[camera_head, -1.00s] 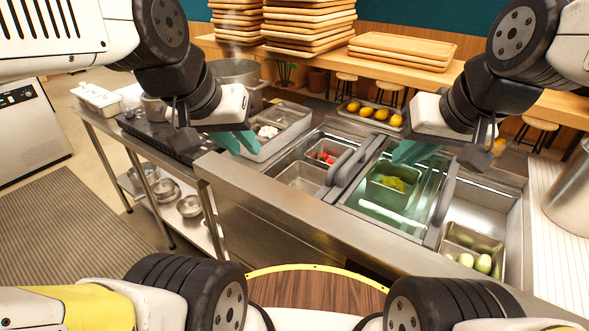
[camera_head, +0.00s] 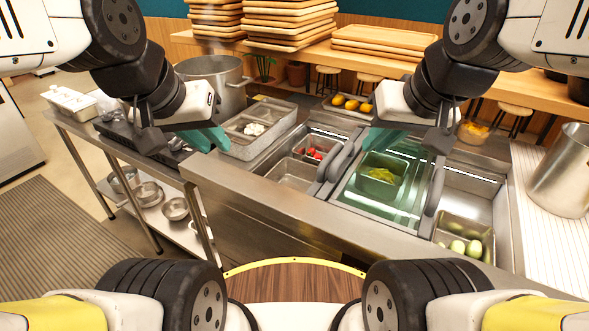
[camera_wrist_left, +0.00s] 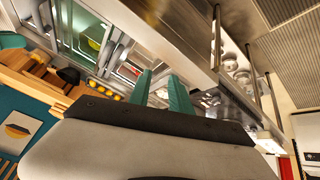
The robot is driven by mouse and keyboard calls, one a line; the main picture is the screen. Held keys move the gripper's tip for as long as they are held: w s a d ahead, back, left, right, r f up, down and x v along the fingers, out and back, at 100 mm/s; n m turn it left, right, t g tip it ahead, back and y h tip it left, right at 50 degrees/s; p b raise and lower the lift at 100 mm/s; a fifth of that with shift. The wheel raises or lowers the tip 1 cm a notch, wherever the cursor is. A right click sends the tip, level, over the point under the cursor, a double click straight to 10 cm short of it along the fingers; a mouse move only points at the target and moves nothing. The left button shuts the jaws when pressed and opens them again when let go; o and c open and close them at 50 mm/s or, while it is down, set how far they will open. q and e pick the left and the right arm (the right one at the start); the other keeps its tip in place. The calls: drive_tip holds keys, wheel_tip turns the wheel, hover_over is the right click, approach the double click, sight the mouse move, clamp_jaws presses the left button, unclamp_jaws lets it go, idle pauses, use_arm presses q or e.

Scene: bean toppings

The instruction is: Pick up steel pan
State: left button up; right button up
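Several steel pans sit in the counter: an empty-looking one (camera_head: 292,176), one with red pieces (camera_head: 316,143), one with green contents (camera_head: 379,187) under a glass lid, and one with green fruit (camera_head: 463,228). I cannot tell which one the task means. My left gripper (camera_head: 205,139) hovers at the left, near a steel tray with white pieces (camera_head: 266,147). In the left wrist view, its two teal fingers (camera_wrist_left: 161,88) are apart with nothing between them. My right gripper (camera_head: 386,142) is above the glass-covered section, touching no pan; its finger gap is unclear.
A large steel pot (camera_head: 212,85) stands behind the left tray. A steel counter edge (camera_head: 300,225) runs across in front of the pans. A lower shelf holds steel bowls (camera_head: 148,193). A metal container (camera_head: 562,172) stands on the right. Cutting boards (camera_head: 390,45) are stacked behind.

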use_arm(q)
drive_tip(key=shift+o, duration=0.5)
drive_tip(key=w+d+f+m+g+y, duration=0.1)
drive_tip(key=w+d+f+m+g, duration=0.1)
drive_tip(key=w+f+m, duration=0.35)
drive_tip(key=w+d+f+m+g+y, duration=0.1)
drive_tip(key=w+d+f+m, duration=0.1)
drive_tip(key=w+m, duration=0.65)
drive_tip(key=w+d+f+m+g, duration=0.1)
drive_tip(key=w+d+f+m, duration=0.1)
drive_tip(key=f, duration=0.3)
drive_tip(key=w+d+f+m, duration=0.2)
drive_tip(key=w+f+m, duration=0.1)
drive_tip(key=f+m, duration=0.1)
drive_tip(key=w+d+f+m+g, duration=0.1)
drive_tip(key=w+f+m, duration=0.2)
drive_tip(key=f, duration=0.3)
drive_tip(key=shift+w+d+g, duration=0.3)
drive_tip(key=shift+d, duration=0.1)
drive_tip(key=f, duration=0.6)
drive_tip(key=shift+w+a+f, duration=0.15)
drive_tip(key=shift+a+f, duration=0.05)
drive_tip(key=shift+f, duration=0.2)
clamp_jaws()
